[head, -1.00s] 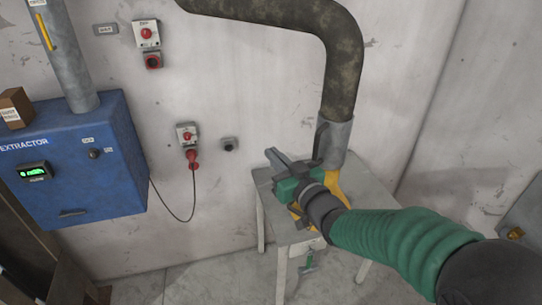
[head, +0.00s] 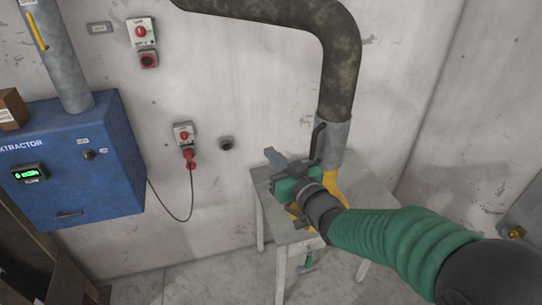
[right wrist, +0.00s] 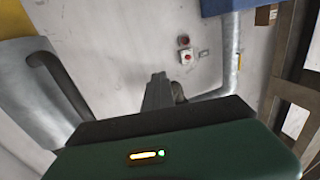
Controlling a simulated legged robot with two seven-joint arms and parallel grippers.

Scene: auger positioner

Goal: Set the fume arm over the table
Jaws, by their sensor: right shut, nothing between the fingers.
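The fume arm (head: 341,70) is a dark mottled hose that comes in from the top and bends down. It ends in a grey metal collar (head: 334,140) with a dark handle and a yellow hood (head: 335,182) below. The hood hangs above the small grey table (head: 375,190), partly hidden behind my right gripper. My right gripper (head: 271,157) is shut and empty, just left of the collar. In the right wrist view the collar (right wrist: 25,95) and its dark handle (right wrist: 60,85) are at the left, apart from the fingers (right wrist: 158,90). My left gripper is not in view.
A blue extractor box (head: 75,165) with a lit display and a grey pipe (head: 60,60) is on the wall at left. A red plug (head: 189,158) with a cord is in a wall socket. A green clamp (head: 307,262) is at the table's front.

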